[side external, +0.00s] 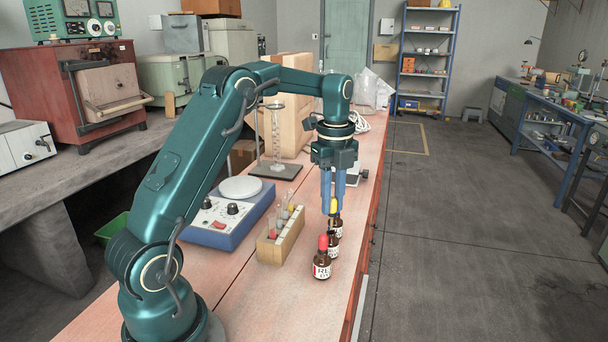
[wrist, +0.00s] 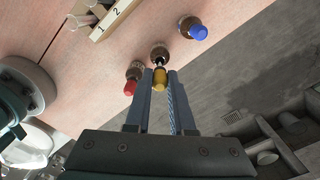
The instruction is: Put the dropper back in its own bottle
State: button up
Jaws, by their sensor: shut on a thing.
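My gripper (side external: 333,204) points down and is shut on the yellow bulb of a dropper (side external: 333,207); the bulb (wrist: 160,78) also shows between the fingers (wrist: 160,72) in the wrist view. A brown bottle without a cap (wrist: 159,54) shows just past the bulb. Whether the dropper's tip is inside its neck or above it, I cannot tell. A brown bottle with a red top (side external: 322,260) stands nearest the side camera; it also shows left of the fingers (wrist: 132,77). A blue-topped bottle (wrist: 192,28) stands on the other side of the open one.
A wooden rack (side external: 280,240) with tubes stands left of the bottles. A blue device with a white round plate (side external: 236,208) is farther left. A stand with a glass column (side external: 278,165) is behind. The bench's right edge runs close beside the bottles.

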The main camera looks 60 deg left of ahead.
aim_at(333, 198)
jog(key=shift+f, duration=1.05)
dwell(0.4)
jog(key=shift+f, duration=1)
jog(key=o, duration=1.2)
jog(key=shift+r, duration=3.55)
